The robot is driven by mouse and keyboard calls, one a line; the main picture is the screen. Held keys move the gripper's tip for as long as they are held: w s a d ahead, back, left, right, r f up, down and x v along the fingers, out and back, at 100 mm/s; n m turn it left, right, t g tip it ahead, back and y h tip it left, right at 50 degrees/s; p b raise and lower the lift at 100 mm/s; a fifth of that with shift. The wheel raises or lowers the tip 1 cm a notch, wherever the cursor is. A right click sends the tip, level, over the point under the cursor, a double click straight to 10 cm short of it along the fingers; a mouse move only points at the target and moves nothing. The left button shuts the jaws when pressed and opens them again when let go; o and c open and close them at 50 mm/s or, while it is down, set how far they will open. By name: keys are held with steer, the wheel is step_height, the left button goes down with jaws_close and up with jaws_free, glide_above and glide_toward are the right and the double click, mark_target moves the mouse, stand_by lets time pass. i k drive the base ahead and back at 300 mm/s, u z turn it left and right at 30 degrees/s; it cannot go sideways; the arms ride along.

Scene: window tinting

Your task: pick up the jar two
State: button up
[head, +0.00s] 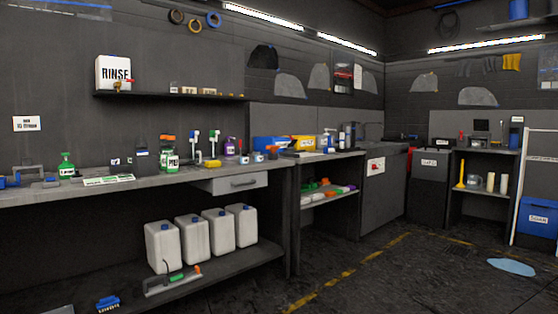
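Two small jar-like containers stand close together on the workbench, right of the purple bottle: a left one (244,159) and a right one (258,157). They are too small to read, so I cannot tell whether either is jar two. My gripper is not in view.
The long grey workbench (205,174) holds a green bottle (67,165), spray bottles and a purple bottle (229,146). White jugs (163,249) stand on the lower shelf. A RINSE container (113,73) sits on the wall shelf. A pale blue patch (511,267) lies on otherwise open floor.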

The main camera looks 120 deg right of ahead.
mark_target(258, 155)
steer(key=z, duration=3.9)
